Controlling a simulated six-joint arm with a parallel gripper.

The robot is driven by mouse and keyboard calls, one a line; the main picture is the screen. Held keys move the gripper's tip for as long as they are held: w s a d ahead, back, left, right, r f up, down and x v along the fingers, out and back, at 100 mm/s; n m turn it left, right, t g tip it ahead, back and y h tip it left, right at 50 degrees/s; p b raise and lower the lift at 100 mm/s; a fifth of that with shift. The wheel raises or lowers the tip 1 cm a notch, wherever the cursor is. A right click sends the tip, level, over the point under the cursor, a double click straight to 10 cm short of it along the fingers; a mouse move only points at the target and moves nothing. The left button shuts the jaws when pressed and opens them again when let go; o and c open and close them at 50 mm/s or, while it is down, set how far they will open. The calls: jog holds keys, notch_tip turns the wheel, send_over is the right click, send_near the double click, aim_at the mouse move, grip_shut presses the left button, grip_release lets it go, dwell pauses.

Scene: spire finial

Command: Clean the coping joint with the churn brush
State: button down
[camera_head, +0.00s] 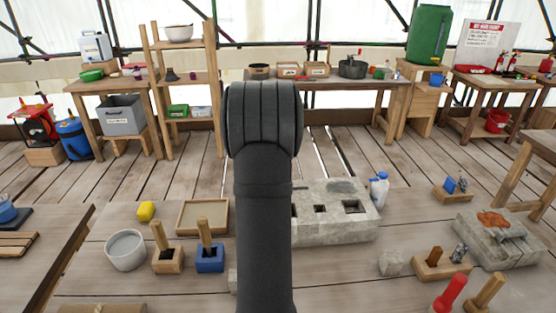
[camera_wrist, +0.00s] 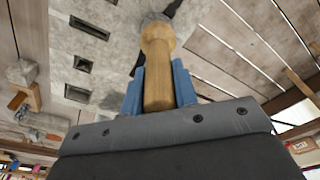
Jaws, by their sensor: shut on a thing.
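My gripper (camera_wrist: 158,82) has blue fingers shut on a wooden handle (camera_wrist: 158,50), seen in the wrist view. The handle ends in a rounded knob, with a grey and dark part beyond it at the top edge. I cannot tell for sure that it is the churn brush. In the head view my arm hides the gripper and the held tool. A pale stone block with square sockets (camera_head: 362,222) stands right of my arm; it also shows in the wrist view (camera_wrist: 72,38). A stone slab with an orange-brown patch (camera_head: 510,252) lies farther right. I cannot tell which has the coping joint.
A white bottle (camera_head: 379,190) stands behind the socketed block. A red-handled tool (camera_head: 450,293) is front right.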

jog(key=shift+a, duration=1.75)
jog(key=a, duration=0.2)
jog(key=shift+a, duration=0.35)
notch_tip(320, 180, up, 7)
dwell(0.6)
